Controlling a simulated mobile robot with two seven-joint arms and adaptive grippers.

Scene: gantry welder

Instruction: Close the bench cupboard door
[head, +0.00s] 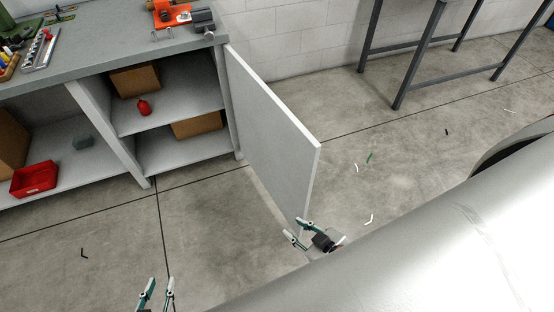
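The bench cupboard door (270,125) is a flat pale grey panel. It stands wide open, swung out from the right end of the cupboard into the room. Its hinge side is at the bench's right end post, and its free edge points toward me. My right gripper (296,227) is at the lower end of that free edge, fingers apart, with the door's bottom corner appearing between or just behind them. I cannot tell whether it touches. My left gripper (160,284) is at the bottom edge of the picture, open and empty, over the floor and away from the door.
A dark metal frame (430,50) stands back right. Scraps lie on the floor. A large smooth silver surface hides the lower right.

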